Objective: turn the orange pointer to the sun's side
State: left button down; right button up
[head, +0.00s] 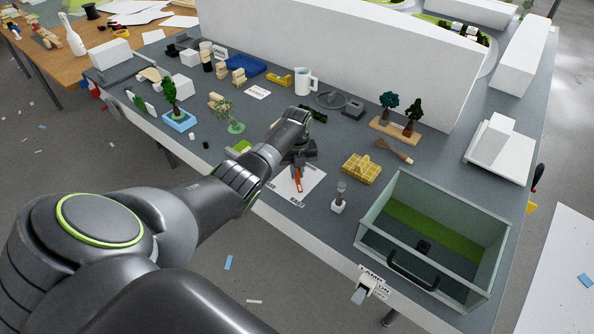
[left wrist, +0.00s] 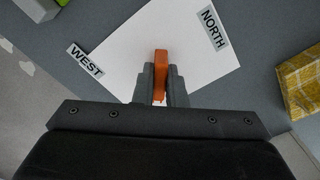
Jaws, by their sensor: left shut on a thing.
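The orange pointer (head: 298,182) lies over a white card (head: 316,177) near the front edge of the grey table. My left gripper (head: 297,166) is shut on the pointer. In the left wrist view the fingers (left wrist: 161,86) clasp the near part of the pointer (left wrist: 160,62), and its free end sticks out between the WEST label (left wrist: 85,59) and the NORTH label (left wrist: 209,27). The card (left wrist: 190,75) also shows there. The rest of the pointer is hidden by the gripper. My right gripper does not show. I cannot make out a sun.
A small glass-topped object (head: 339,197) stands right of the card, and a yellow checked block (head: 361,168) lies behind it. A glass-walled box (head: 440,235) is at the right. A lamp on/off sign (head: 374,281) hangs at the front edge. A tree on a blue base (head: 179,121) stands left.

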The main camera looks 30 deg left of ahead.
aim_at(297, 170)
pick_arm(q)
jog(key=c, duration=1.5)
grip_release()
jog(key=shift+r, duration=0.1)
notch_tip(297, 170, up, 17)
jog(key=shift+r+b, duration=0.15)
jog(key=shift+b, duration=0.45)
